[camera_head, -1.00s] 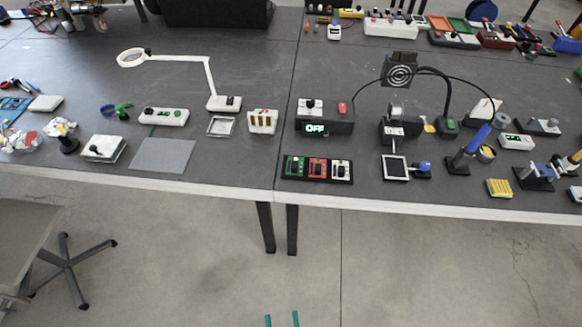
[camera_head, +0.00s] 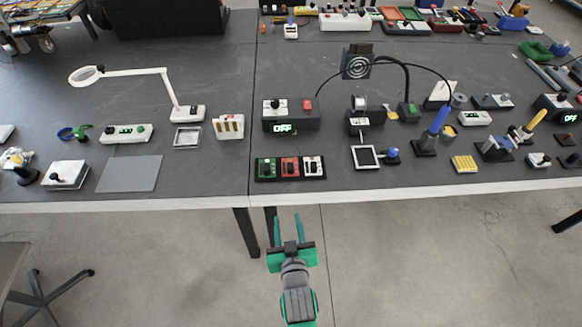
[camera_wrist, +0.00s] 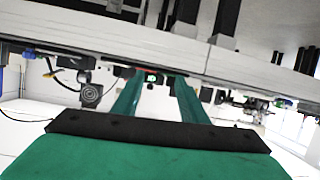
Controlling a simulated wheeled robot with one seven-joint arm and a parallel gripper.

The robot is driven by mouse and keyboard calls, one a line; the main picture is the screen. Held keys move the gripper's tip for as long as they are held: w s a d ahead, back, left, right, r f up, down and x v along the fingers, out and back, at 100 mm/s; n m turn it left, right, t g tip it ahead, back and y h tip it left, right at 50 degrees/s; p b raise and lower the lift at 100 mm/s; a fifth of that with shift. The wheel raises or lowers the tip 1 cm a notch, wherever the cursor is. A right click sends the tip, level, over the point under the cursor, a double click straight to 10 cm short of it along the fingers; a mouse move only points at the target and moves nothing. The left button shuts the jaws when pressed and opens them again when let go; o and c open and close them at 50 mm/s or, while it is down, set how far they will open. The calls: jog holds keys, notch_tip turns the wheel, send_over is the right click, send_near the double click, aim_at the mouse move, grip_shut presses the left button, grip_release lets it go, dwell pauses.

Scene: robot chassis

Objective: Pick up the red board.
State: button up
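The red board (camera_head: 290,167) lies flat in a black tray (camera_head: 264,177) near the front edge of the table. It sits between a green board (camera_head: 267,168) and a white board (camera_head: 313,166). My gripper (camera_head: 287,231) is below and in front of the table edge, its two green fingers pointing toward the tray. The fingers are apart with nothing between them. In the wrist view my gripper (camera_wrist: 157,84) also shows spread green fingers, with the table edge across the picture. The red board is not clearly seen there.
A black box with a lit display (camera_head: 291,116) stands behind the tray. A small white-framed screen (camera_head: 365,157) lies to its right, and a white holder (camera_head: 229,127) stands to its left. The table's front edge (camera_head: 180,205) lies between my gripper and the tray.

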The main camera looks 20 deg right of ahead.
jog(key=m, duration=0.2)
send_near(289, 166)
jog(key=shift+g+h, duration=0.3)
jog(key=shift+g, duration=0.1)
jog(key=x, duration=0.6)
jog(key=shift+w+r, duration=0.2)
jog(key=shift+r, duration=0.05)
jog(key=shift+w+d+f, duration=0.2)
jog(key=shift+w+d, duration=0.1)
jog(key=shift+d, duration=0.15)
jog(key=w, duration=0.1)
jog(key=w+f, duration=0.1)
jog(key=w, duration=0.1)
jog(key=shift+a+f, duration=0.1)
jog(key=shift+f, duration=0.05)
jog(key=shift+w+f, duration=0.2)
jog(key=shift+w, duration=0.25)
jog(key=shift+d, duration=0.2)
jog(key=shift+d, duration=0.15)
grip_shut()
